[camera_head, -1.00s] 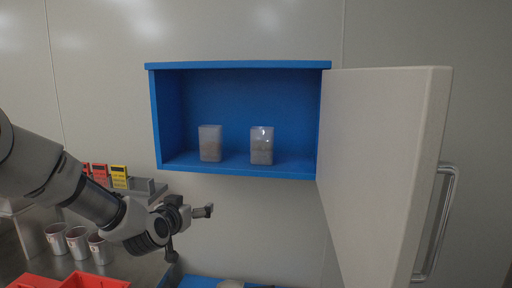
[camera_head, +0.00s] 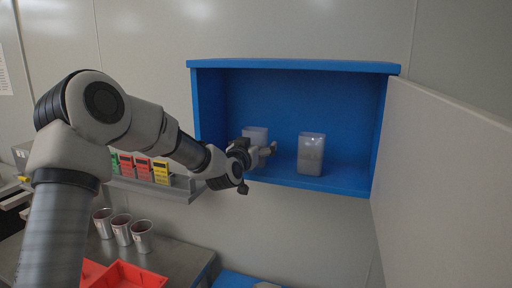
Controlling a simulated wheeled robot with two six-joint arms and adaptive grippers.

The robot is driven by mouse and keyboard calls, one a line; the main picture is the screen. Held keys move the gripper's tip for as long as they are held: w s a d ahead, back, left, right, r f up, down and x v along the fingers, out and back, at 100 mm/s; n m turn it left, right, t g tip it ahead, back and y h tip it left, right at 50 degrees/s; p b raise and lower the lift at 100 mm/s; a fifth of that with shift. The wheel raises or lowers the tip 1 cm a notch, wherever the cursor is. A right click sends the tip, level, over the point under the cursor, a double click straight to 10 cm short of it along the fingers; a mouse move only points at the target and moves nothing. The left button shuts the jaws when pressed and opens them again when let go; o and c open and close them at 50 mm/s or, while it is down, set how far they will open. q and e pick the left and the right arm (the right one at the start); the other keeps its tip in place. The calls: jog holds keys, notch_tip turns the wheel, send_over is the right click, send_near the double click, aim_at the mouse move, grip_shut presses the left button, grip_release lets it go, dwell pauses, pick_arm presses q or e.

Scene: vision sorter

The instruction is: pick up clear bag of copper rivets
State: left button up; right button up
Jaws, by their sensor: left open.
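Two clear bags stand upright on the floor of the open blue cabinet (camera_head: 292,66). The left clear bag (camera_head: 256,132) is partly hidden behind my gripper, and only its upper part shows. The right clear bag (camera_head: 311,155) shows greyish-brown contents in its lower part. I cannot tell from this view which of them holds copper rivets. My left gripper (camera_head: 268,152) is open, in front of the lower part of the left bag. Its contact with the bag cannot be made out. My right gripper is not in view.
The white cabinet door (camera_head: 445,180) stands open on the right. A shelf with several coloured boxes (camera_head: 142,167) is at the left. Metal cups (camera_head: 122,229) and red bins (camera_head: 128,275) are on the table below.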

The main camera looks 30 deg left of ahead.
pick_arm(q)
jog(key=shift+s+d+r, duration=0.1)
jog(key=shift+s+r, duration=0.2)
jog(key=shift+s, duration=0.2)
jog(key=c, duration=1.4)
jog(key=shift+w+f, duration=0.1)
jog(key=shift+w, duration=0.1)
jog(key=shift+c, duration=0.2)
